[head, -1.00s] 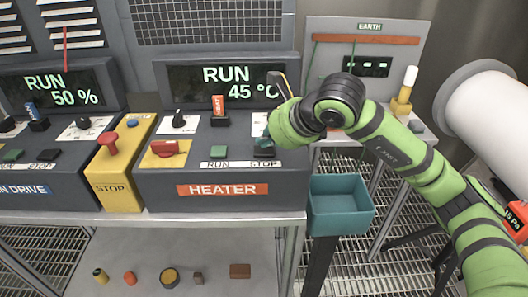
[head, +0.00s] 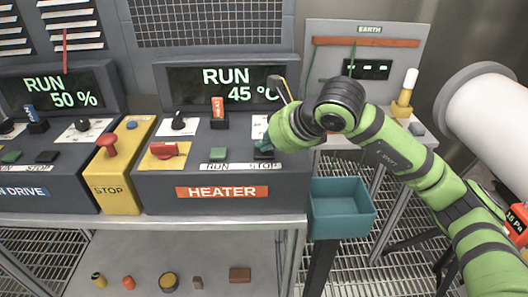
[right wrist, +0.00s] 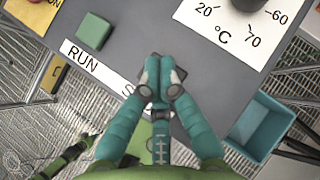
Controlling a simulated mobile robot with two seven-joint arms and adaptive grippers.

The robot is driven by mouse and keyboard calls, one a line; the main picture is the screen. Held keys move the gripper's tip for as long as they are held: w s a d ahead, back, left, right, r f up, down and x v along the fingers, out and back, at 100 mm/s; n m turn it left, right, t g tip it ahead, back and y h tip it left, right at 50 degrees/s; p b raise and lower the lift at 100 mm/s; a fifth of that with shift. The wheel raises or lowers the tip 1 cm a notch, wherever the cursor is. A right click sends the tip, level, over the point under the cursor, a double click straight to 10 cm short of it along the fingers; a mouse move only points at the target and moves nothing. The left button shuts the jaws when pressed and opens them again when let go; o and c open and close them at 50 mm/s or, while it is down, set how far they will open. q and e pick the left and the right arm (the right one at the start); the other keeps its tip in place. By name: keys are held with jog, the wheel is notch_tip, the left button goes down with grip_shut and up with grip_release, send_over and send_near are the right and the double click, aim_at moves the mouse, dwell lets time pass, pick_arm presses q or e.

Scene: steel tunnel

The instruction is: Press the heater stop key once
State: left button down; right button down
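The heater panel (head: 150,185) has a display (head: 226,84) reading RUN 45 °C. Its green run key (head: 218,154) is to the left of the black stop key (head: 263,155). My right gripper (head: 265,142) is over the stop key with its fingers pointing down. In the right wrist view the teal fingertips (right wrist: 160,84) are together and cover most of the stop key (right wrist: 181,74) and its label. I cannot tell whether the tips touch the key.
A red lever switch (head: 164,149) and a black dial (head: 178,121) sit on the heater panel. A yellow stop box (head: 117,190) with a red button stands to its left. A teal bin (head: 340,207) is at the right, below my right arm.

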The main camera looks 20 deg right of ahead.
aim_at(267, 154)
jog(key=shift+f, duration=0.25)
dwell(0.5)
jog(key=shift+r, duration=0.9)
jog(key=shift+r+p, duration=1.65)
jog(key=shift+r, duration=0.9)
jog(key=shift+f, duration=0.1)
